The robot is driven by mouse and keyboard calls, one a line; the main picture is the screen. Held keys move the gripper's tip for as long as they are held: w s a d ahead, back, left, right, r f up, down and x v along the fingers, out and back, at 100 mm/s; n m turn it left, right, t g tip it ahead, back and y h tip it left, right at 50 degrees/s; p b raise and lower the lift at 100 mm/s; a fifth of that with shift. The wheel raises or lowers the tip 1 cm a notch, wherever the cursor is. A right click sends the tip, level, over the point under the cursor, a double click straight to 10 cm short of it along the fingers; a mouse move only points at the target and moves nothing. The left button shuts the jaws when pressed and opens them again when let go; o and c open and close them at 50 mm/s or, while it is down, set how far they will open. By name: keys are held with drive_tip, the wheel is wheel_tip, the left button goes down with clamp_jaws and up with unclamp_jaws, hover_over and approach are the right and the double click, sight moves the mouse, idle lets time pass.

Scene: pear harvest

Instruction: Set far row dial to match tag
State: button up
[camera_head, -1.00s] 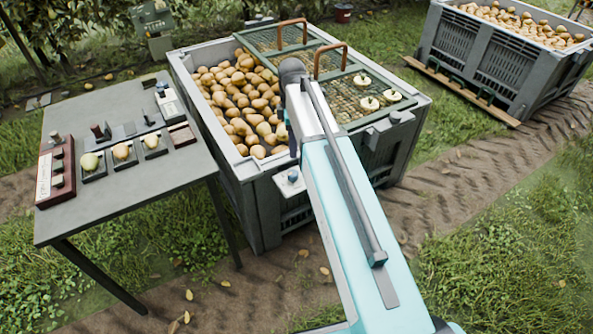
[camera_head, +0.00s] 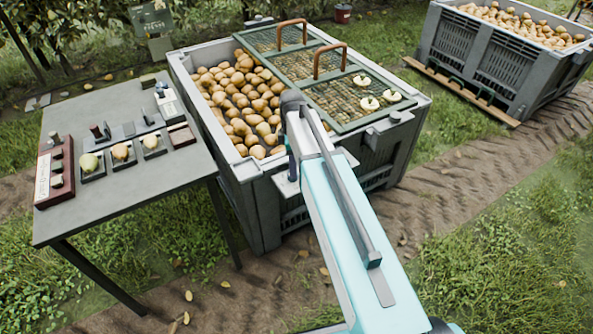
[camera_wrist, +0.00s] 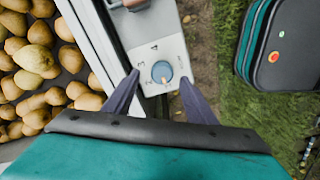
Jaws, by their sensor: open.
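In the wrist view, a round blue-grey dial (camera_wrist: 162,72) with a pale pointer sits on a light grey plate printed with numerals. The pointer points toward the lower edge of that picture. My gripper (camera_wrist: 159,77) is open, with one dark finger on each side of the dial. I cannot tell whether either finger touches it. In the head view, the dial plate (camera_head: 286,187) shows partly at the near side of the pear bin (camera_head: 251,165), with my arm covering the rest. A dark green sign (camera_head: 151,18) stands at the back left, its writing too small to read.
The bin holds many pears (camera_head: 240,95) and green mesh lids (camera_head: 345,95) with brown handles. A grey table (camera_head: 130,190) with pears on small trays stands at the left. A second full bin (camera_head: 490,65) stands at the back right. Grass at the lower right is free.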

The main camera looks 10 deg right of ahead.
drive_tip(key=shift+f, duration=2.1)
